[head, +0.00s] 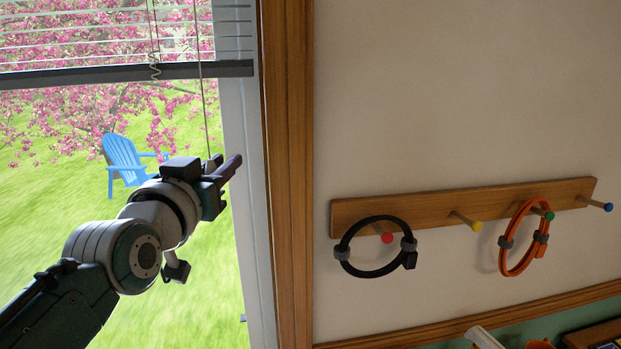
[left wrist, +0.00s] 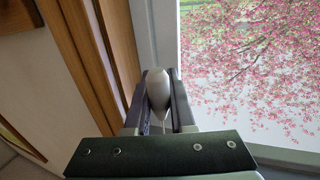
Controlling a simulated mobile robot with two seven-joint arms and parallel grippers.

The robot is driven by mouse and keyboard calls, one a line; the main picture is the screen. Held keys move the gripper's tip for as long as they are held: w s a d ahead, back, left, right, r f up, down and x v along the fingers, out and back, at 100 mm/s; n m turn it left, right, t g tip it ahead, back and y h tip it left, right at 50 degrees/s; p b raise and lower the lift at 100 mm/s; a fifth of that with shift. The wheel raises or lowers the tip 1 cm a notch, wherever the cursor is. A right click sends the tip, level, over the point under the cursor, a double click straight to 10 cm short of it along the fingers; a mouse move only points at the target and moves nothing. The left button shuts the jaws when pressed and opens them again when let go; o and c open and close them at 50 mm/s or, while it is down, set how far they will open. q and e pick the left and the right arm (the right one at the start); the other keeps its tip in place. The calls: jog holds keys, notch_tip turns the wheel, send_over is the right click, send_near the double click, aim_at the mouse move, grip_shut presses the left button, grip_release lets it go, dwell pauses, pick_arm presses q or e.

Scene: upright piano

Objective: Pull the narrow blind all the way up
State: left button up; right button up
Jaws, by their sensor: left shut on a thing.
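My left gripper (head: 224,167) is at the lower end of this cord, in front of the white window frame. In the left wrist view my left gripper (left wrist: 159,96) is shut on a pale grey cord knob (left wrist: 158,88), which sits between both fingers. My right gripper is not in view.
A wooden window casing (head: 288,180) stands just right of my left gripper. On the wall beyond, a peg rail (head: 425,205) holds a black hoop (head: 343,255) and an orange hoop (head: 507,257). Outside are a blue chair (head: 122,155) and blossoming trees.

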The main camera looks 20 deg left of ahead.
pick_arm(q)
grip_shut()
notch_tip(320, 180, down, 9)
jog(key=b, duration=0.7)
jog(key=shift+b, duration=0.3)
jog(key=shift+f, duration=0.1)
notch_tip(320, 180, down, 9)
jog(key=b, duration=0.7)
jog(key=shift+b, duration=0.3)
